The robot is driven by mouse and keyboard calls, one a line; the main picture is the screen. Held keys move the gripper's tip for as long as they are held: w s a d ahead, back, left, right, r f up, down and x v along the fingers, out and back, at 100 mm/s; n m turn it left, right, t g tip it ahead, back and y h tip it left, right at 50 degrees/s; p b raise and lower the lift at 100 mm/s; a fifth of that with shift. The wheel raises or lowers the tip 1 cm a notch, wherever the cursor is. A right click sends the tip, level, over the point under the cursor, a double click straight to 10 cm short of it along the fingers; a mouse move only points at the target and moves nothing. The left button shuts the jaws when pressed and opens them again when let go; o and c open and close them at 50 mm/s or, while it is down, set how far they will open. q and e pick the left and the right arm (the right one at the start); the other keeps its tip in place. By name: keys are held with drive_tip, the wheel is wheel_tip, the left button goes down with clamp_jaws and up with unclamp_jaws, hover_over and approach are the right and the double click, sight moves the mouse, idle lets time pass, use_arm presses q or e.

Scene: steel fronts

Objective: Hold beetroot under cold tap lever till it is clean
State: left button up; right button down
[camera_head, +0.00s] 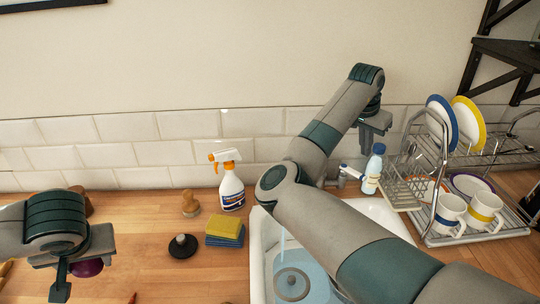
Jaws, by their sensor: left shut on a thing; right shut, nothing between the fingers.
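My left gripper (78,275) is at the lower left, over the wooden counter and well left of the sink. It is shut on a dark purple beetroot (90,267), which is partly hidden by the gripper. My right arm reaches across the sink (257,250) toward the wall. My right gripper (374,138) is shut and empty, near the tiles behind the sink. The arm hides most of the tap; a small metal part (346,171), possibly a lever, shows beside the arm. A thin pale stream of water (282,237) appears to fall into the bluish basin above the drain (292,284).
A spray bottle (231,187), stacked sponges (225,231), a wooden brush (189,204) and a black round stopper (182,246) stand between my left gripper and the sink. A blue-capped bottle (373,170) and dish rack (450,238) with plates and mugs are right.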

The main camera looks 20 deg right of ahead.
use_arm(q)
drive_tip(key=shift+s+r, duration=0.15)
drive_tip(key=shift+s, duration=0.05)
use_arm(e)
drive_tip(key=shift+s+r, duration=0.1)
drive_tip(key=shift+s, duration=0.1)
